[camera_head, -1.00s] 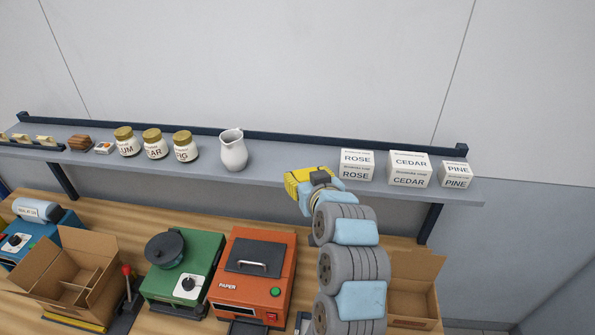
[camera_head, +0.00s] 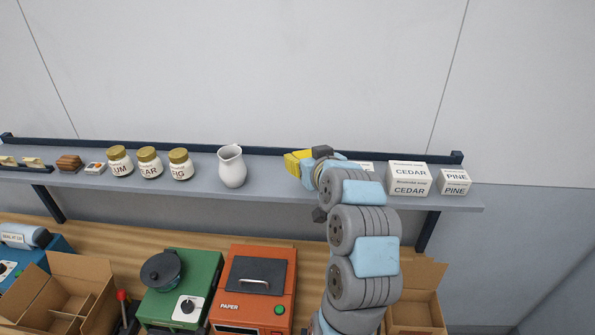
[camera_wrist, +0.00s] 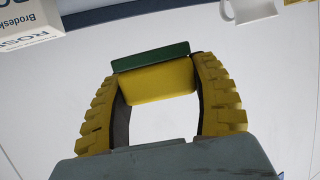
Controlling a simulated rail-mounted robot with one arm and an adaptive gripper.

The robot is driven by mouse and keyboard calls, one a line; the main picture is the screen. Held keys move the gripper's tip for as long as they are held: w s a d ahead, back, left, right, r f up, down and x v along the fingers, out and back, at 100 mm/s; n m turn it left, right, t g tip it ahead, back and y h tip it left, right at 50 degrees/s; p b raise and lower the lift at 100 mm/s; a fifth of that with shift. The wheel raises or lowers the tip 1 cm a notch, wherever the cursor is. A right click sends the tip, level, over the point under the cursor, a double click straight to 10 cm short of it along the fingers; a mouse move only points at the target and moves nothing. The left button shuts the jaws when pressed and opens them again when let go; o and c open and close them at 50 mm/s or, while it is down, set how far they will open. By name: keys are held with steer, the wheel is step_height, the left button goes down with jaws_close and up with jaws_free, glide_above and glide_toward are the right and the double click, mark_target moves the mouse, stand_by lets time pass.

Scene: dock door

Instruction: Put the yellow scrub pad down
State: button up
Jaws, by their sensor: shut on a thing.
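The yellow scrub pad (camera_wrist: 158,82) has a green scouring face and sits between the yellow fingers of my gripper (camera_wrist: 158,72) in the wrist view. The gripper is shut on it. In the head view my gripper (camera_head: 297,162) is at the wall shelf (camera_head: 270,180), between the white jug and the ROSE box. The pad is hard to tell from the yellow fingers there. I cannot tell whether the pad touches the shelf.
A white jug (camera_head: 232,167) stands left of my gripper. The ROSE box (camera_wrist: 27,22) is mostly hidden by my arm in the head view; CEDAR (camera_head: 409,179) and PINE (camera_head: 455,182) boxes stand to its right. Jars (camera_head: 150,163) stand further left. Machines and cartons fill the bench below.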

steer(key=p, duration=0.2)
glide_above(297, 182)
steer(key=s, duration=0.1)
steer(key=f, duration=0.5)
steer(key=shift+s+d+f, duration=0.2)
steer(key=shift+f, duration=0.2)
steer(key=shift+w+a+f+p, duration=0.1)
steer(key=shift+w+f+p, duration=0.25)
steer(key=shift+w+f, duration=0.3)
steer(key=shift+f+p, duration=0.35)
steer(key=shift+f, duration=1.3)
steer(key=shift+f, duration=0.2)
steer(key=o, duration=1)
steer(key=shift+c, duration=0.2)
steer(key=shift+r, duration=0.2)
steer(key=b+v, duration=0.3)
steer(key=v, duration=0.9)
